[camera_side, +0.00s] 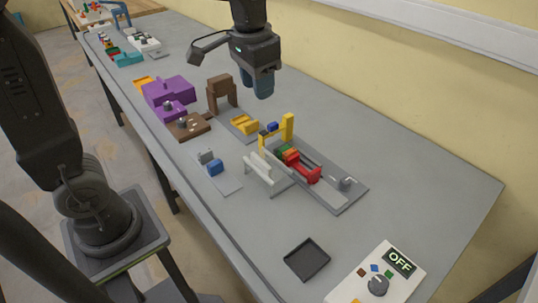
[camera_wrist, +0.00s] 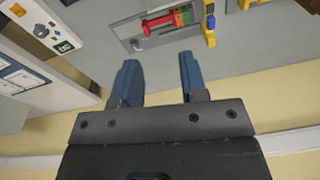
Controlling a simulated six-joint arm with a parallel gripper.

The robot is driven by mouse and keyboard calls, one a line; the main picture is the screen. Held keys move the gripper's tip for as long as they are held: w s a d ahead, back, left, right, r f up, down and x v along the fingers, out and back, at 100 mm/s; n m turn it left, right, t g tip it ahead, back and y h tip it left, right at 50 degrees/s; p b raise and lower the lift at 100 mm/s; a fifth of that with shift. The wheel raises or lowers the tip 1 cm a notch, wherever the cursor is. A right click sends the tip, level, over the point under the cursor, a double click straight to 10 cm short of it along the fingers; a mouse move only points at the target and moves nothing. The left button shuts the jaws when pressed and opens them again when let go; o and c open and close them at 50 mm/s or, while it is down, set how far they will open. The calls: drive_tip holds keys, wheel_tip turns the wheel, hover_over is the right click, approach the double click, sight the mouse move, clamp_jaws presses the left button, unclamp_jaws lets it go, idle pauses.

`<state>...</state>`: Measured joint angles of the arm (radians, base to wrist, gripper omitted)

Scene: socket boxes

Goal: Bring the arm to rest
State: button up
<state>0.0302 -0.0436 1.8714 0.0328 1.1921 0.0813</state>
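My gripper (camera_side: 262,88) hangs above the back part of the long grey table (camera_side: 440,180), near the yellow wall, with its fingers pointing down. In the wrist view my gripper (camera_wrist: 157,85) has its two blue fingers well apart. Nothing is between them, so it is open and empty. It is clear of everything on the table.
Below and right is a grey fixture (camera_side: 345,198) with red, green and yellow parts. A brown arch (camera_side: 220,92) and purple block (camera_side: 170,92) stand to the left. A dark tray (camera_side: 307,259) and a panel (camera_side: 385,275) reading OFF are at the front. The right table end is clear.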

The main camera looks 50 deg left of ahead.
drive_tip(key=s+f+n+t, duration=0.1)
drive_tip(key=s+t, duration=0.3)
drive_tip(key=s, duration=1)
drive_tip(key=shift+s+a+f, duration=0.25)
drive_tip(key=shift+s+f, duration=0.05)
drive_tip(key=shift+f, duration=0.3)
